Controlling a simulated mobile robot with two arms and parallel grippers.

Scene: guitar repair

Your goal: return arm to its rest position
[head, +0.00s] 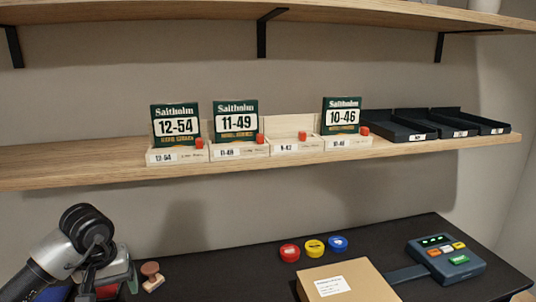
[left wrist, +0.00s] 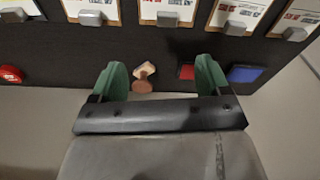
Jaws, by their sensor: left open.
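My left gripper (head: 108,282) is at the lower left of the head view, above the dark bench (head: 215,275), with its arm coming in from the left edge. In the left wrist view its two green fingers (left wrist: 160,82) are spread wide apart with nothing held between them. A small brown stamp-like piece (head: 152,274) lies on the bench just right of the gripper. It also shows beyond and between the fingers in the left wrist view (left wrist: 144,77). My right gripper is not in view.
The wooden shelf (head: 60,160) holds labelled boxes, three with upright green packs, and black trays (head: 400,125). Red (head: 290,252), yellow (head: 314,248) and blue (head: 338,243) round tins, a cardboard box (head: 350,284) and a keypad device (head: 446,258) stand on the bench.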

